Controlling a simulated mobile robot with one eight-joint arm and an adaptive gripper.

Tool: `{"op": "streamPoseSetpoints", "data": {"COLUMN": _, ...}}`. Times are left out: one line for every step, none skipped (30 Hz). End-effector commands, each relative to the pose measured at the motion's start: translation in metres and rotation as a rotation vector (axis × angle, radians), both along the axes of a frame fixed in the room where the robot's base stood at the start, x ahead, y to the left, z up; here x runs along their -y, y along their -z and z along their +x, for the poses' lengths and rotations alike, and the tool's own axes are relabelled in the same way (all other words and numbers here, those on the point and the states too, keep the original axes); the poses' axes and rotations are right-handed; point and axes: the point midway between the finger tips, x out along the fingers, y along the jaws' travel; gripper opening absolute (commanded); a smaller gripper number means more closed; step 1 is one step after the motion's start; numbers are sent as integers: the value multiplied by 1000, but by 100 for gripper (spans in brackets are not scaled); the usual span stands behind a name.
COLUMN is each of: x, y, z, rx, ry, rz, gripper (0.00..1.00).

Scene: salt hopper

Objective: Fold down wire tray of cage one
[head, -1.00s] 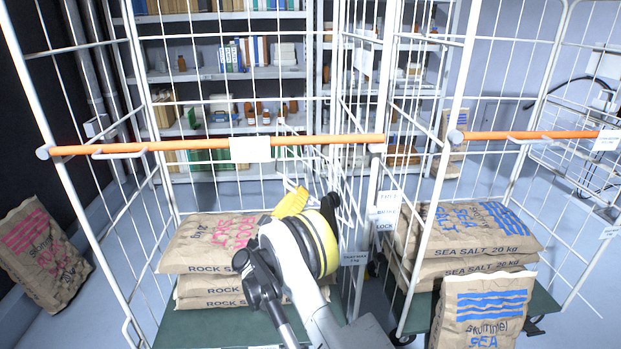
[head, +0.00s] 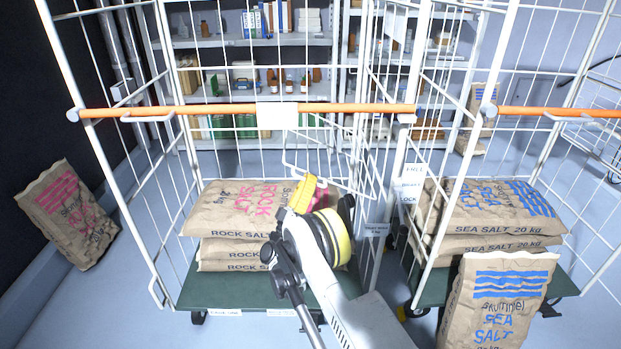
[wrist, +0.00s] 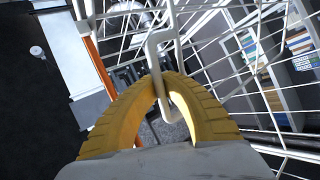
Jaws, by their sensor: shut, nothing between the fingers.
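The left cage is a white wire roll cage with an orange bar (head: 230,109) across its front and a green base (head: 215,290). A bent white wire frame (head: 290,160), which may be the wire tray, shows inside it behind the bar, partly lost against the mesh. My gripper (head: 303,194) has yellow fingers and is at the cage's front, below the bar and in front of the rock salt sacks. In the wrist view my gripper (wrist: 162,85) is shut, its fingertips together beside a bent white wire loop (wrist: 156,55). Whether they touch it is unclear.
Rock salt sacks (head: 225,222) lie stacked on the left cage's base. The right cage holds sea salt sacks (head: 490,215), with another sea salt sack (head: 500,300) standing in front. A sack (head: 68,215) leans at the far left. Shelves (head: 250,85) stand behind.

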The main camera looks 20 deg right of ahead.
Motion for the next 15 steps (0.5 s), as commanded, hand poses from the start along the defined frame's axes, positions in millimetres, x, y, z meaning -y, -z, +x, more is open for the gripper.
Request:
{"op": "streamPoseSetpoints", "data": {"x": 0, "y": -1, "z": -4, "rx": 8, "ry": 6, "rz": -2, "gripper": 0}}
{"op": "streamPoseSetpoints", "data": {"x": 0, "y": -1, "z": -4, "rx": 8, "ry": 6, "rz": -2, "gripper": 0}}
{"op": "streamPoseSetpoints", "data": {"x": 0, "y": -1, "z": -4, "rx": 8, "ry": 6, "rz": -1, "gripper": 9}}
{"op": "streamPoseSetpoints", "data": {"x": 0, "y": -1, "z": -4, "rx": 8, "ry": 6, "rz": -1, "gripper": 18}}
{"op": "streamPoseSetpoints", "data": {"x": 0, "y": -1, "z": -4, "rx": 8, "ry": 6, "rz": -1, "gripper": 20}}
{"op": "streamPoseSetpoints", "data": {"x": 0, "y": -1, "z": -3, "rx": 7, "ry": 6, "rz": 0, "gripper": 20}}
{"op": "streamPoseSetpoints", "data": {"x": 0, "y": -1, "z": -3, "rx": 7, "ry": 6, "rz": 0, "gripper": 20}}
{"op": "streamPoseSetpoints", "data": {"x": 0, "y": -1, "z": -3, "rx": 7, "ry": 5, "rz": 0, "gripper": 20}}
{"op": "streamPoseSetpoints", "data": {"x": 0, "y": -1, "z": -3, "rx": 7, "ry": 5, "rz": 0, "gripper": 20}}
{"op": "streamPoseSetpoints", "data": {"x": 0, "y": -1, "z": -3, "rx": 7, "ry": 5, "rz": 0, "gripper": 20}}
{"op": "streamPoseSetpoints", "data": {"x": 0, "y": -1, "z": -2, "rx": 6, "ry": 5, "rz": 0, "gripper": 20}}
{"op": "streamPoseSetpoints", "data": {"x": 0, "y": -1, "z": -2, "rx": 6, "ry": 5, "rz": 0, "gripper": 20}}
{"op": "streamPoseSetpoints", "data": {"x": 0, "y": -1, "z": -2, "rx": 6, "ry": 5, "rz": 0, "gripper": 20}}
{"op": "streamPoseSetpoints", "data": {"x": 0, "y": -1, "z": -2, "rx": 6, "ry": 5, "rz": 0, "gripper": 20}}
{"op": "streamPoseSetpoints", "data": {"x": 0, "y": -1, "z": -2, "rx": 6, "ry": 5, "rz": 0, "gripper": 20}}
